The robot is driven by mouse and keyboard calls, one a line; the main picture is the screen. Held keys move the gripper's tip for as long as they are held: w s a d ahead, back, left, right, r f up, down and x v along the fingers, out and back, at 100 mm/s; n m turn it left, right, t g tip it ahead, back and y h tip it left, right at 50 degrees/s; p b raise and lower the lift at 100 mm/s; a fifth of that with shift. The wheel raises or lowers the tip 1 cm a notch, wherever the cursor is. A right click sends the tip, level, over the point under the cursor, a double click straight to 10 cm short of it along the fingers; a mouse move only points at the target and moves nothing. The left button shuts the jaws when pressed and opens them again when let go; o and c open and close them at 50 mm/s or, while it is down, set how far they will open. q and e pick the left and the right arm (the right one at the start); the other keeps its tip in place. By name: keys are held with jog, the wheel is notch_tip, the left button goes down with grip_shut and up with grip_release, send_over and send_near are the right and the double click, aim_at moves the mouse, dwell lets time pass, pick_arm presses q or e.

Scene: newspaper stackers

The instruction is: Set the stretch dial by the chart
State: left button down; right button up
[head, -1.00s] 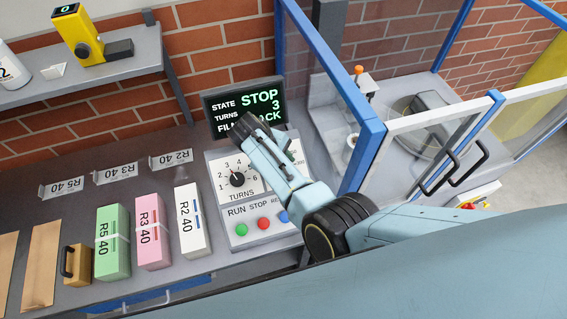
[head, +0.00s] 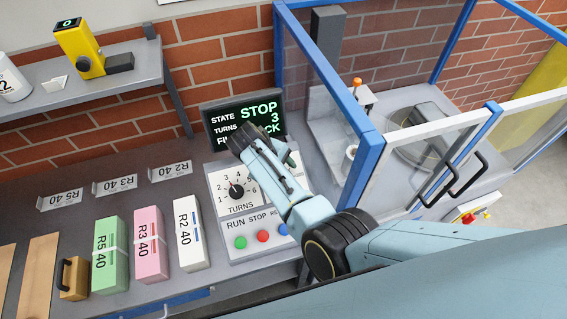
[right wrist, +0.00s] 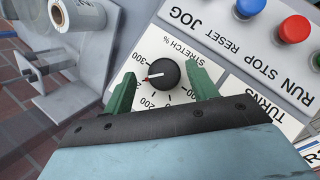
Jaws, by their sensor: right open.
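The black stretch dial (right wrist: 164,74) sits on a white plate marked "STRETCH %" in the right wrist view, where the lettering is upside down. In the head view, my right gripper (head: 284,154) is over the control panel (head: 217,171) and hides the stretch dial. I cannot identify the chart. My left gripper is out of view.
The screen (head: 242,119) reads STOP and turns 3; its film line is partly covered. The turns dial (head: 236,190) and green (head: 240,242) and red (head: 263,236) buttons are close by. A blue-framed guard (head: 368,165) stands right of the panel. Labelled boxes (head: 150,245) stand left.

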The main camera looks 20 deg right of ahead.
notch_tip(320, 180, up, 9)
dwell(0.4)
jog(key=shift+s, duration=0.1)
